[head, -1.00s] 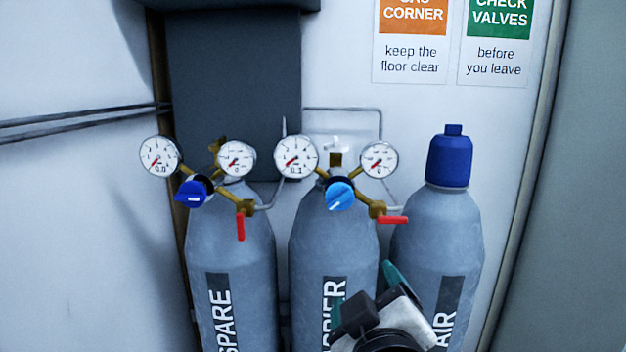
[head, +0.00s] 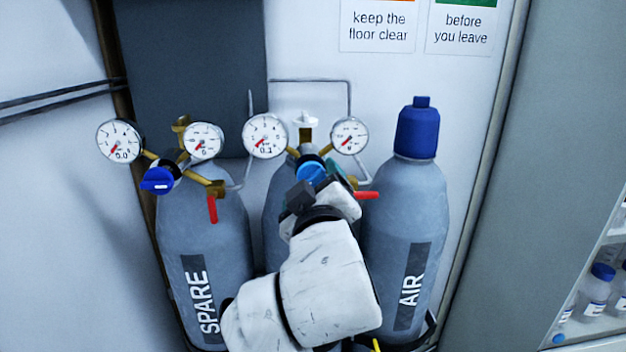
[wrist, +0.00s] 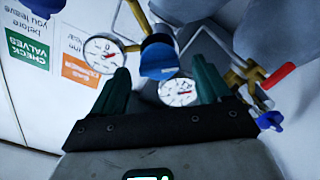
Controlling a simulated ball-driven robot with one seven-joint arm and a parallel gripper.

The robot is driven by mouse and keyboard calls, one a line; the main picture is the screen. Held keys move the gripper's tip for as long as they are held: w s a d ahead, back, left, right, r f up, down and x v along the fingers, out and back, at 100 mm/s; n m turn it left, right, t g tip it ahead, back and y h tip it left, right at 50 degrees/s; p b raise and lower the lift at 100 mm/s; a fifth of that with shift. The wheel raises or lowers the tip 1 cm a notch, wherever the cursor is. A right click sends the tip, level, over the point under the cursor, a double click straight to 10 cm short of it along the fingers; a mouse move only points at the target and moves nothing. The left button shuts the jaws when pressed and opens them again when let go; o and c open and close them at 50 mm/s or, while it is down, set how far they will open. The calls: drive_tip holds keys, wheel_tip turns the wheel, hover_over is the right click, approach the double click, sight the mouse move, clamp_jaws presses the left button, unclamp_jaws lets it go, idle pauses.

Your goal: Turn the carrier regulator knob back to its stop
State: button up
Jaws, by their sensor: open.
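The carrier regulator's knob (head: 311,173) is light blue and sits on the middle cylinder, between the left carrier gauge (head: 265,136) and the right carrier gauge (head: 350,135). My gripper (head: 318,186) is at the knob, and its dark jaws partly cover it. In the wrist view, turned upside down, the blue knob (wrist: 158,58) shows between the two open green fingertips of my gripper (wrist: 161,66). I cannot tell if either finger touches it. Both carrier needles point low left. My arm hides the CARRIER label.
The spare regulator's dark blue knob (head: 157,180) and hanging red lever (head: 212,208) are at left. The carrier's red lever (head: 367,195) sticks out right, close to my gripper. The AIR cylinder (head: 405,225) with a blue cap stands right. A shelf with bottles (head: 597,290) is far right.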

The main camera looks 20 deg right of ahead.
drive_tip(key=shift+w+d, duration=0.15)
drive_tip(key=shift+w, duration=0.1)
drive_tip(key=shift+c, duration=0.3)
drive_tip(key=c, duration=1)
